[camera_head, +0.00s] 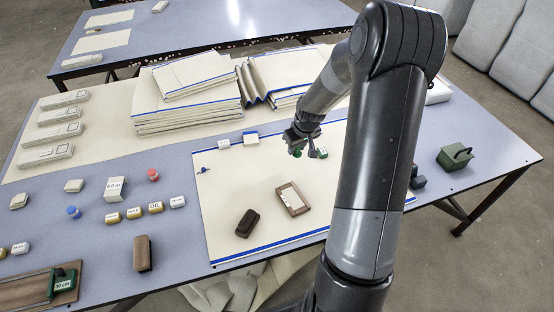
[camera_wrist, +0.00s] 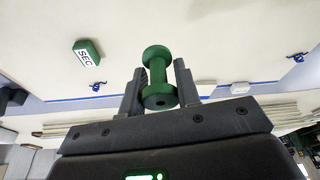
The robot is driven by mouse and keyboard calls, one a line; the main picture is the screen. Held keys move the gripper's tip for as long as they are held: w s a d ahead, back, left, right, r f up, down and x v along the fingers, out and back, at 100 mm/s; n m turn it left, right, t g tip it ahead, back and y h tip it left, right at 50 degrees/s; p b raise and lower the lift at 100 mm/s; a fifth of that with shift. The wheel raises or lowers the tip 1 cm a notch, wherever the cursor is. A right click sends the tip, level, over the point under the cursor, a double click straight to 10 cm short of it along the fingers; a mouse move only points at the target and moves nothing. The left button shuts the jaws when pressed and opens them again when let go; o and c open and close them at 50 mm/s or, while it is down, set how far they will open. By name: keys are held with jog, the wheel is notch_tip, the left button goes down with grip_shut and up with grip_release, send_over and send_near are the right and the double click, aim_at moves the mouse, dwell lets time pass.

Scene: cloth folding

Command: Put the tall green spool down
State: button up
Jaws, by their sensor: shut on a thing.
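The tall green spool (camera_wrist: 158,75) stands out between the fingers of my gripper (camera_wrist: 160,90) in the wrist view, with a wide flange at each end. My gripper is shut on it. In the head view my gripper (camera_head: 306,146) is over the cream cloth with blue edges (camera_head: 240,180), and a small green part of the spool (camera_head: 297,152) shows beneath it. I cannot tell the gap between the spool and the cloth. A green block marked SEC (camera_wrist: 87,52) lies on the cloth in the wrist view, apart from the spool.
A framed card (camera_head: 292,199) and a dark brown block (camera_head: 247,223) lie on the cloth's front part. Folded cloth stacks (camera_head: 187,110) stand behind. Small labelled blocks (camera_head: 155,208) are on the left. A dark green container (camera_head: 455,157) is at right. Bare cloth lies left of my gripper.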

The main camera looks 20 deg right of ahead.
send_over(276, 162)
jog(key=s, duration=0.1)
notch_tip(276, 162, down, 4)
jog(key=shift+s+f, duration=0.1)
jog(key=shift+f, duration=2.05)
jog(key=o, duration=1)
jog(key=shift+f, duration=0.15)
jog(key=shift+c, duration=0.2)
